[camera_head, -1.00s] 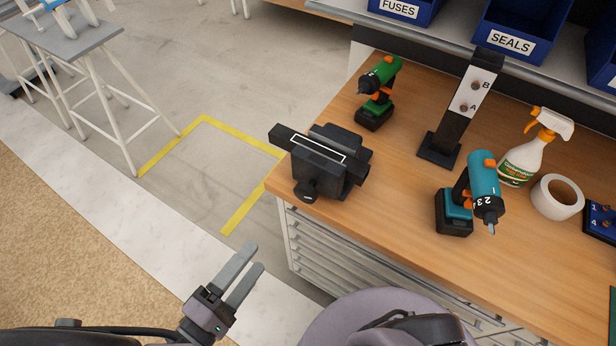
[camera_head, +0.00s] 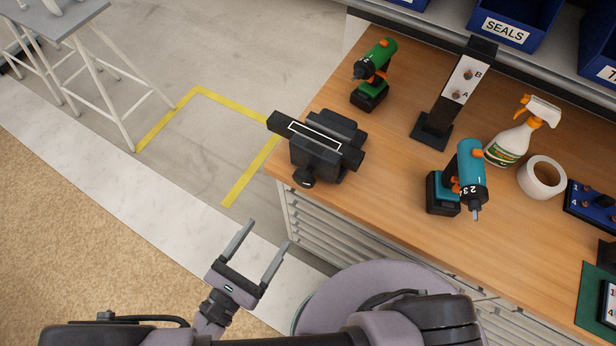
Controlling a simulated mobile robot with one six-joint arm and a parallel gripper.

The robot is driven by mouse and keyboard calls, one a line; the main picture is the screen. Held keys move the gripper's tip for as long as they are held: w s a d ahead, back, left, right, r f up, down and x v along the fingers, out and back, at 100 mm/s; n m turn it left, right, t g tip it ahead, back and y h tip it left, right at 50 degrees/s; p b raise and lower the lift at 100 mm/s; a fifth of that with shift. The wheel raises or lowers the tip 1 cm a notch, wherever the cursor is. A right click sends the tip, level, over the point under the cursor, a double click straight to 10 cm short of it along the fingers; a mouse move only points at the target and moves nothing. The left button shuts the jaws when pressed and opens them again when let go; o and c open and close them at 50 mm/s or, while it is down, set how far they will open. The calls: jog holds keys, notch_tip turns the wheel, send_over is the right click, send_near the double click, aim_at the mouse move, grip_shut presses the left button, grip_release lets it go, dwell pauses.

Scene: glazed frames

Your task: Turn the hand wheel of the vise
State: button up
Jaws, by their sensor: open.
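The black vise (camera_head: 322,143) stands at the left front corner of the wooden workbench. Its small dark hand wheel (camera_head: 304,177) is on the side facing me, low at the bench's front edge. My gripper (camera_head: 258,240) is open and empty. In the picture it is below and left of the vise, in front of the bench, apart from the hand wheel. Its two grey fingers point up toward the vise side.
On the workbench (camera_head: 380,200) stand a green drill (camera_head: 375,72), a black post with A and B buttons (camera_head: 455,90), a teal drill (camera_head: 465,172), a spray bottle (camera_head: 512,140) and a tape roll (camera_head: 542,177). The floor between is clear.

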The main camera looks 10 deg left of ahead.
aim_at(302, 183)
jog(key=b+x, duration=0.2)
jog(key=x, duration=1.3)
jog(key=shift+c, duration=0.4)
jog(key=c, duration=1.3)
